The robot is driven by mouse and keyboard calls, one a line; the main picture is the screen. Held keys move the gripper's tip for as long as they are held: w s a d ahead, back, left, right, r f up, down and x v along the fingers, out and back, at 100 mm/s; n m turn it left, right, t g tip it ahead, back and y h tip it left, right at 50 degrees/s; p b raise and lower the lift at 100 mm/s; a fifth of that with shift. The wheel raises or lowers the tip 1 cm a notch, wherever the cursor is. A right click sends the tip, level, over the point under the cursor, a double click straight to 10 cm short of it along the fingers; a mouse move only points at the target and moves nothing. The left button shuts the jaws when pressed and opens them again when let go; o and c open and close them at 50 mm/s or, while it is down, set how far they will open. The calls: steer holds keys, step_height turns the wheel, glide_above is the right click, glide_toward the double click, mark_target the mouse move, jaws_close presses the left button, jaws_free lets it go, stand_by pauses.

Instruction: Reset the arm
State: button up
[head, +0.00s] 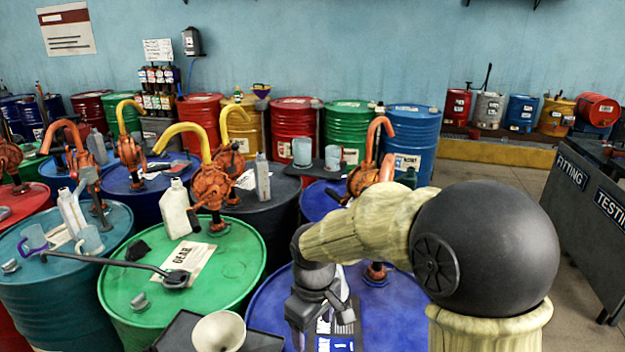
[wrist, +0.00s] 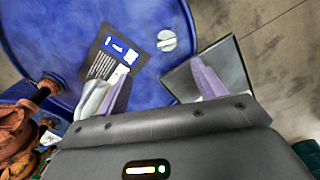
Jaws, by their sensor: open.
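My arm (head: 365,225) reaches across the front right of the head view. My gripper (head: 325,310) points down over the top of a blue drum (head: 395,305). In the wrist view, my gripper (wrist: 163,86) has its two purple-grey fingers spread wide apart with nothing between them. Below the fingers, the blue drum lid (wrist: 60,30) shows a dark label sheet (wrist: 115,58) and a white cap (wrist: 166,40). A pale object (wrist: 92,98) shows beside the left finger, partly hidden by it. My arm hides part of the drum in the head view.
A green drum (head: 235,265) with an orange pump (head: 208,185) and a cream bottle (head: 175,210) stands left. A funnel (head: 218,332) is at the front edge. A dark square tray (wrist: 225,65) lies under the right finger. Clear floor (head: 570,270) shows at right.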

steer(key=s+d+f+m+t, duration=0.1)
steer(key=s+d+m, duration=0.3)
steer(key=d, duration=0.3)
steer(key=s+d+f+m+t, duration=0.1)
steer(key=s+d+f+m, duration=0.1)
steer(key=s+d+m, duration=0.2)
steer(key=d+m, duration=0.2)
steer(key=d, duration=0.2)
steer(key=shift+s+d, duration=0.25)
steer(key=shift+s, duration=0.1)
